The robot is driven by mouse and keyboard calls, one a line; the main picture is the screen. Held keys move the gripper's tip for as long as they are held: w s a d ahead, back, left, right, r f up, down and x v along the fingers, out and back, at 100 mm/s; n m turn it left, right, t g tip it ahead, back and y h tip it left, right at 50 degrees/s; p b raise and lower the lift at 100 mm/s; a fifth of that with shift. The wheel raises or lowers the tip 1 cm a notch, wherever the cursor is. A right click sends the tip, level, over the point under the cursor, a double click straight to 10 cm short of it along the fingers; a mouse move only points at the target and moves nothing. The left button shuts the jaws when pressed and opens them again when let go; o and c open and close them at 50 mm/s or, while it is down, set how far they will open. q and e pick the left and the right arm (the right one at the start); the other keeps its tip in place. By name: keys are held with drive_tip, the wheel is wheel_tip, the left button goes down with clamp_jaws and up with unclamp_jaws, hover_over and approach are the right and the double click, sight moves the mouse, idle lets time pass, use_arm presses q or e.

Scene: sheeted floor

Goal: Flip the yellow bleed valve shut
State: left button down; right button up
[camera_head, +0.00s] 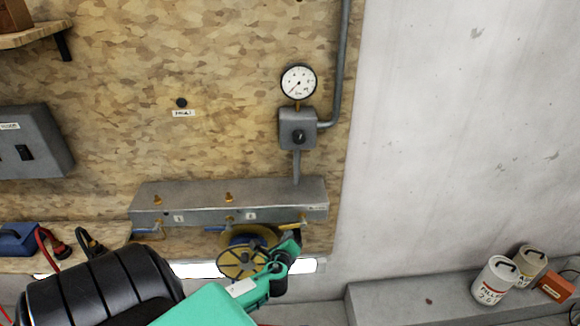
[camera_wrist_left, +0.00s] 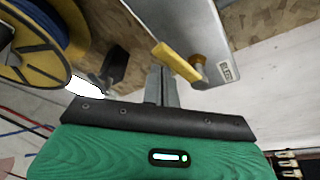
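The yellow bleed valve lever (camera_head: 288,227) is at the right end of the grey metal manifold (camera_head: 170,202), lying roughly level and pointing left from its brass pivot. In the left wrist view the lever (camera_wrist_left: 177,61) runs slantwise from its brass stem, beside a label reading BLEED (camera_wrist_left: 229,69). My left gripper (camera_head: 291,243) is just below the lever in the head view. My right gripper is not in view.
A yellow reel (camera_head: 243,258) with blue line hangs left of my gripper, close to it. A pressure gauge (camera_head: 298,81) and grey regulator box (camera_head: 298,128) are above the manifold. Cans (camera_head: 495,281) stand on a grey ledge (camera_head: 405,302) at right.

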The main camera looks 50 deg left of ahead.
use_arm(q)
drive_tip(key=shift+s+a+r, duration=0.1)
drive_tip(key=shift+a+r, duration=0.05)
drive_tip(key=shift+r, duration=0.35)
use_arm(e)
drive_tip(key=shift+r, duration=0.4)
use_arm(q)
drive_tip(key=shift+a+r+p, duration=0.1)
drive_tip(key=shift+p, duration=0.2)
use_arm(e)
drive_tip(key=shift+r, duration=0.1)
use_arm(q)
drive_tip(key=shift+r, duration=0.1)
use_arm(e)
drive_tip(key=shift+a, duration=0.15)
